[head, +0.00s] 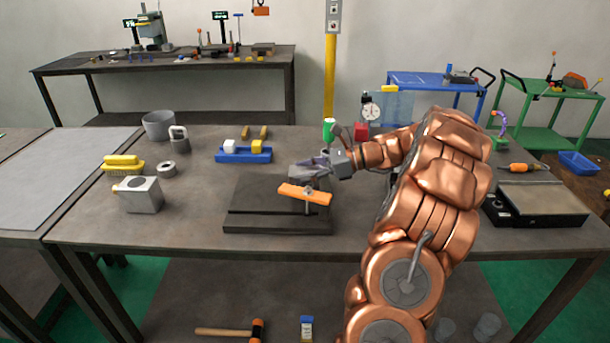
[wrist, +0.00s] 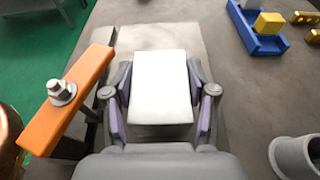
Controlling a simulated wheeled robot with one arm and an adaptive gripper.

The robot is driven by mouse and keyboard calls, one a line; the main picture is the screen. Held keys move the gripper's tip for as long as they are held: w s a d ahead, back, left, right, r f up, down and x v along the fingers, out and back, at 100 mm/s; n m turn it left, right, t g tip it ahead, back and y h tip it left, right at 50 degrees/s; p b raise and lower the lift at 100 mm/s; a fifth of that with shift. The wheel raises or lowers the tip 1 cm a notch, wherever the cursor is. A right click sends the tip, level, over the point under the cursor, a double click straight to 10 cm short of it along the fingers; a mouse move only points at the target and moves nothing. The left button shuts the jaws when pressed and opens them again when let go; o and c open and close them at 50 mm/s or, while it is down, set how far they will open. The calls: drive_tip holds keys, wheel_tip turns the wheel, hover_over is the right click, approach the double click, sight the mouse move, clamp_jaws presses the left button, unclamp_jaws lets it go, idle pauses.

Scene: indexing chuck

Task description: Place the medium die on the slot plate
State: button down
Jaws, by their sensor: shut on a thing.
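My gripper (head: 312,168) is over the back right part of the dark slot plate (head: 255,190). In the wrist view my gripper (wrist: 162,108) is closed on a white block (wrist: 160,85), its fingers at the block's left and right sides. I take this block to be the medium die; the head view does not show it clearly. The plate lies below the block, but I cannot tell whether they touch. An orange clamp bar (head: 305,194) with a bolt stands at the plate's right side; in the wrist view the bar (wrist: 70,100) is left of the gripper.
A blue tray (head: 243,156) holding a white block (head: 229,146) and a yellow block (head: 257,146) stands behind the plate. A grey box (head: 140,196) is at the left. The bench between box and plate is clear.

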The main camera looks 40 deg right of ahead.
drive_tip(key=shift+f, duration=0.5)
drive_tip(key=shift+f, duration=0.15)
drive_tip(key=shift+c, duration=1.7)
unclamp_jaws()
drive_tip(key=shift+f, duration=0.1)
drive_tip(key=v, duration=1.2)
drive_tip(key=shift+b, duration=0.3)
